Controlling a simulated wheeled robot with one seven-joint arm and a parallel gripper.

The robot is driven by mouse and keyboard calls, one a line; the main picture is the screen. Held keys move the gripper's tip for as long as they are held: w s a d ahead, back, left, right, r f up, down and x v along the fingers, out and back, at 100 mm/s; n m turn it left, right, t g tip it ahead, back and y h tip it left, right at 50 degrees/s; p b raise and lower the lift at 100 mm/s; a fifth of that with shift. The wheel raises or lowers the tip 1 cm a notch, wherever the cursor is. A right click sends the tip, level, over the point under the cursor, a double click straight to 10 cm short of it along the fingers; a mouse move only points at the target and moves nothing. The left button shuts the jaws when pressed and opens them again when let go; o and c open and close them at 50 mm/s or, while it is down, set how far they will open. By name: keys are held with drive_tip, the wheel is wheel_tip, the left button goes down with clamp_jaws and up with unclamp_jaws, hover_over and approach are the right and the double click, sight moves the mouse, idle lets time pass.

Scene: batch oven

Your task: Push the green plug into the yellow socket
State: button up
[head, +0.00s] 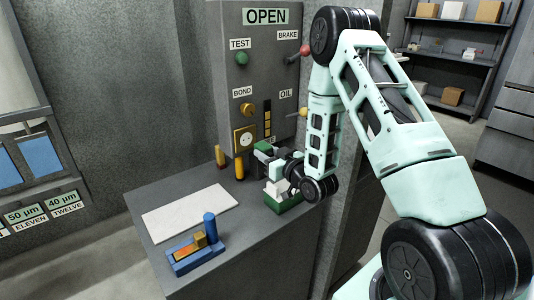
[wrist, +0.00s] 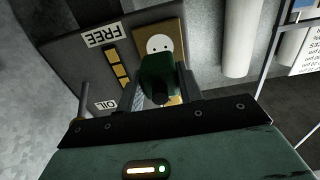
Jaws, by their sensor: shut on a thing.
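The yellow socket (head: 245,140) is a square plate with a round white face and dark holes, low on the grey panel. It also shows in the wrist view (wrist: 174,36), its lower part hidden by the plug. The green plug (wrist: 158,72) is between my fingers in the wrist view; my gripper (wrist: 160,88) is shut on it. In the head view the plug (head: 263,147) is just right of the socket's face, and my gripper (head: 270,157) is behind it. The socket's holes are uncovered, so the plug is outside it. The exact gap cannot be told.
The panel carries a green TEST button (head: 241,58), a yellow BOND knob (head: 246,107) and a red-tipped BRAKE lever (head: 304,49). Yellow-handled tools (head: 239,166) stand below the socket. A white board (head: 190,212) and a blue fixture (head: 195,250) lie on the grey bench.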

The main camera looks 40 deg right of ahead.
drive_tip(key=shift+w+a+p, duration=0.1)
drive_tip(key=shift+w+p, duration=0.5)
drive_tip(key=shift+w, duration=2.2)
drive_tip(key=shift+b, duration=0.9)
drive_tip(key=shift+w, duration=0.6)
idle(0.4)
drive_tip(key=o, duration=1)
drive_tip(key=shift+s, duration=0.15)
